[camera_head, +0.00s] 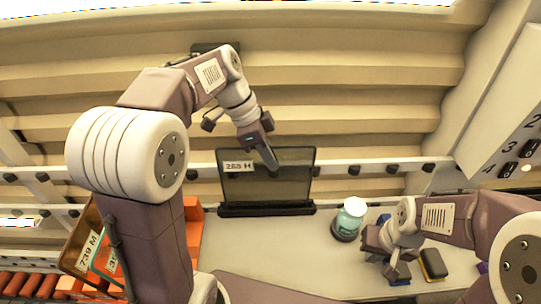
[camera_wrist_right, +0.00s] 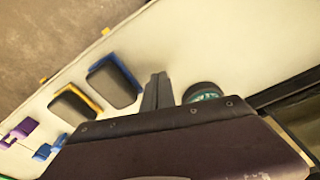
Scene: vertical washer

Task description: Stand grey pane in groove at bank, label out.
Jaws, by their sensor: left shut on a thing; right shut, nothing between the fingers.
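The grey pane (camera_head: 290,185) stands nearly upright at the bank, with its label (camera_head: 239,167) facing me at its upper left. Its lower edge meets the dark grooved base (camera_head: 268,210); I cannot tell whether it is fully seated. My left gripper (camera_head: 271,162) is shut on the pane near its top edge, and its fingers cover a little of it. My right gripper (camera_head: 385,262) is shut and empty over the counter, away from the pane; its closed fingers show in the right wrist view (camera_wrist_right: 158,90).
A teal jar (camera_head: 350,220) with a white lid stands right of the base. A yellow-edged dark pad (camera_head: 432,264) lies right of my right gripper. Orange racks with labelled panes (camera_head: 88,248) are at the left. The counter (camera_head: 240,255) is clear in front of the base.

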